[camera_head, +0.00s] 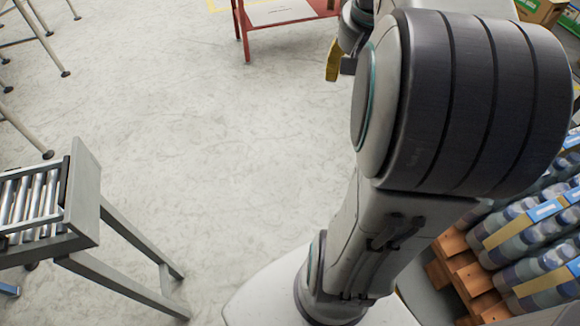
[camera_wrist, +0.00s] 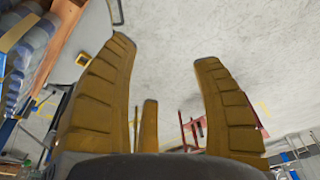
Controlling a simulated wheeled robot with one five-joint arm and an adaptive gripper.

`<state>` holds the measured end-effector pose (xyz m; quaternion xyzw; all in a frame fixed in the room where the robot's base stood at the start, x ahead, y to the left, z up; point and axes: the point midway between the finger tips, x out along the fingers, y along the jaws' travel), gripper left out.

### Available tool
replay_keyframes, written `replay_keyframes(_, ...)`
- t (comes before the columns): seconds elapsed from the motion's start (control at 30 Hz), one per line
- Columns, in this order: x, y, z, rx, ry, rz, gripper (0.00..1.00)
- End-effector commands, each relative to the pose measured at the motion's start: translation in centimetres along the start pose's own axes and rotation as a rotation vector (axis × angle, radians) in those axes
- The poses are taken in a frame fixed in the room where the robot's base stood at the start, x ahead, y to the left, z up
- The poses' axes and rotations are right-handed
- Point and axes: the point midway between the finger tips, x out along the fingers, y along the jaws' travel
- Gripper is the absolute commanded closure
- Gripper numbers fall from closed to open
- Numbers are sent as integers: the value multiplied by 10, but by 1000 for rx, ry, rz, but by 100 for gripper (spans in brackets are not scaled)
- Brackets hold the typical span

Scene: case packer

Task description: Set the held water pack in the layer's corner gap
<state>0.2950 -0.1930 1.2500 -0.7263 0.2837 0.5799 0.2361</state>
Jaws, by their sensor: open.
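My gripper (camera_wrist: 165,52) has yellow ribbed fingers, spread wide with only floor between them; it is open and holds nothing. In the head view only a yellow finger of it (camera_head: 333,62) shows beside my arm, high over the floor. Water packs (camera_head: 545,250) of clear bottles with blue-grey caps and yellow and blue bands are stacked at the right, partly behind my arm. Packs (camera_wrist: 22,50) also show at the upper left of the wrist view, apart from the fingers. I cannot make out the layer's corner gap.
The packs stand on an orange-brown wooden pallet (camera_head: 470,272). A roller conveyor (camera_head: 85,205) on grey legs is at the left. A red-framed table (camera_head: 285,14) stands at the top, and green-white cartons (camera_head: 540,12) at the top right. The middle floor is clear.

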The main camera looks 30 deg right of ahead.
Motion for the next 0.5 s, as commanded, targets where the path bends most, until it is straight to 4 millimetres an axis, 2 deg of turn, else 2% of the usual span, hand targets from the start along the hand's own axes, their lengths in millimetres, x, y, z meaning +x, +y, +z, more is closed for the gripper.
replay_keyframes(0.03,-1,-24,21,-96,23,-22,40)
replay_keyframes(0.1,1,-48,48,-206,49,-50,40)
replay_keyframes(0.2,5,-72,86,-351,86,-91,40)
replay_keyframes(0.4,18,-94,146,-575,142,-164,40)
replay_keyframes(0.5,25,-98,166,-647,160,-191,40)
